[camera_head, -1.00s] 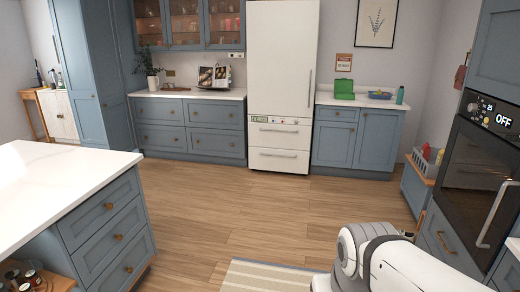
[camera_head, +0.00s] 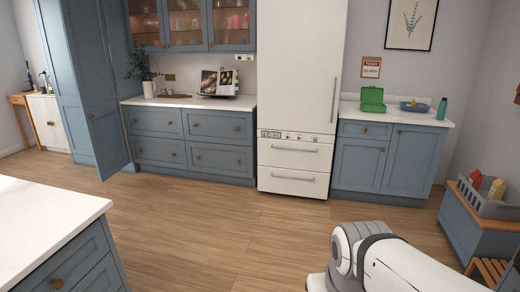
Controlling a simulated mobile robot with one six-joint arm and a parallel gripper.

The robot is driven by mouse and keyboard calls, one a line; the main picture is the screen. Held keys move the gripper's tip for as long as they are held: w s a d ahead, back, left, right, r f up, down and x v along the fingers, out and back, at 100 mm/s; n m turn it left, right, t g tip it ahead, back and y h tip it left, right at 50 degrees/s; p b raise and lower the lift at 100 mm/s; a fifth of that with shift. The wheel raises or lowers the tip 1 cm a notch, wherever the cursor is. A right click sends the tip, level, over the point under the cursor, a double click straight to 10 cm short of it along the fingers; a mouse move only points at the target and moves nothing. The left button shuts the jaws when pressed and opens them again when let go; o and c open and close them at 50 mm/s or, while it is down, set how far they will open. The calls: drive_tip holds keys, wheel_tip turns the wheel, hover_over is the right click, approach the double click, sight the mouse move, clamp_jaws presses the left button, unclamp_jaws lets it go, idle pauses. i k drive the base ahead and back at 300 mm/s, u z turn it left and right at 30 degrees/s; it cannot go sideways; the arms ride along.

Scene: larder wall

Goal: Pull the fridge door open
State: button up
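The tall white fridge (camera_head: 300,80) stands against the back wall between blue cabinets. Its upper door is shut. A long vertical handle (camera_head: 335,88) runs near the door's right edge. Two drawers with horizontal handles sit below, under a strip with small magnets or labels. A white and grey section of my arm shows at the lower right, well in front of the fridge. My gripper is outside the view.
The wooden floor (camera_head: 230,230) in front of the fridge is clear. A white-topped island (camera_head: 45,215) is at the lower left. A tall blue cabinet door (camera_head: 105,100) stands ajar at left. A low blue unit with a grey crate (camera_head: 490,203) is at right.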

sight(301, 44)
drive_tip(key=z, duration=0.1)
drive_tip(key=i, duration=1.6)
drive_tip(key=z, duration=0.4)
drive_tip(key=i, duration=1.6)
drive_tip(key=z, duration=0.4)
drive_tip(key=i, duration=1.1)
drive_tip(key=z, duration=0.25)
